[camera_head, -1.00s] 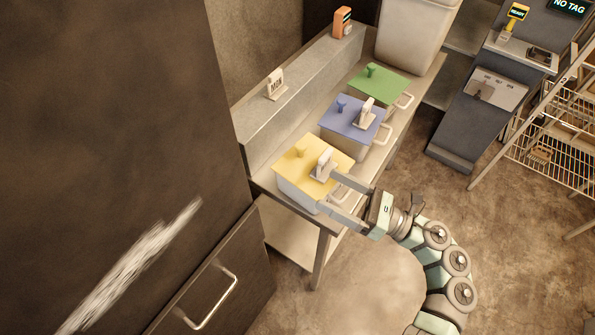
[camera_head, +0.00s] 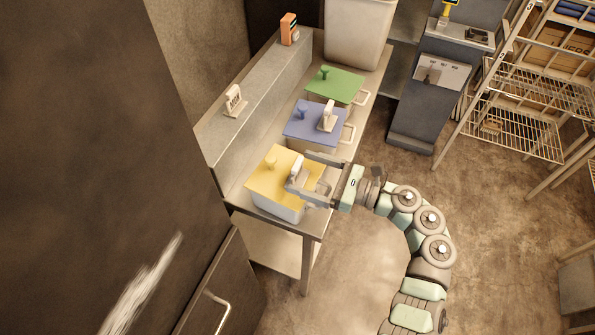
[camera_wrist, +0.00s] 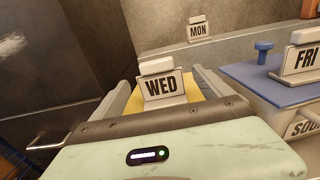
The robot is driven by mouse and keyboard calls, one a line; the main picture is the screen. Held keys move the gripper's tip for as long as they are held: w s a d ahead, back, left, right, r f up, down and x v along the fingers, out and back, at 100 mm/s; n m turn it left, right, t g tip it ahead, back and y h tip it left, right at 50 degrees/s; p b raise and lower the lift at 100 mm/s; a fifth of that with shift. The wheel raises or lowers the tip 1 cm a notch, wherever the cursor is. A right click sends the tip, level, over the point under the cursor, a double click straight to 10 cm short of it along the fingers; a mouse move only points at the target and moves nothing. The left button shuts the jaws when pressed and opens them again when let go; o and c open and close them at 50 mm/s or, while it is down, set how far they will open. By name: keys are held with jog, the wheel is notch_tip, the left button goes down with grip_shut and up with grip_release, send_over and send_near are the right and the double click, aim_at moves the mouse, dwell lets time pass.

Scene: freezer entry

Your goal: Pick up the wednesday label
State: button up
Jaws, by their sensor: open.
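The Wednesday label (camera_wrist: 160,85) is a white tag reading WED with a raised white grip block on top. It stands on the yellow lid (camera_head: 264,184) of the nearest bin, and it also shows in the head view (camera_head: 297,167). My gripper (camera_head: 299,172) is open, with one finger on each side of the label. In the wrist view the fingers (camera_wrist: 161,84) lie left and right of the label, with gaps between them and it. The lower part of the label is hidden behind my gripper body.
A blue-lidded bin (camera_head: 300,128) with a FRI label (camera_wrist: 304,59) stands beside the yellow one, then a green-lidded bin (camera_head: 338,88). A MON label (camera_head: 235,100) stands on the raised back shelf (camera_head: 260,85). An orange device (camera_head: 288,29) stands farther along. A dark door (camera_head: 90,150) is at left.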

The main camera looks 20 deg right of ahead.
jog(key=x, duration=0.2)
jog(key=shift+w+a, duration=0.25)
jog(key=shift+c, duration=0.2)
jog(key=c, duration=1.4)
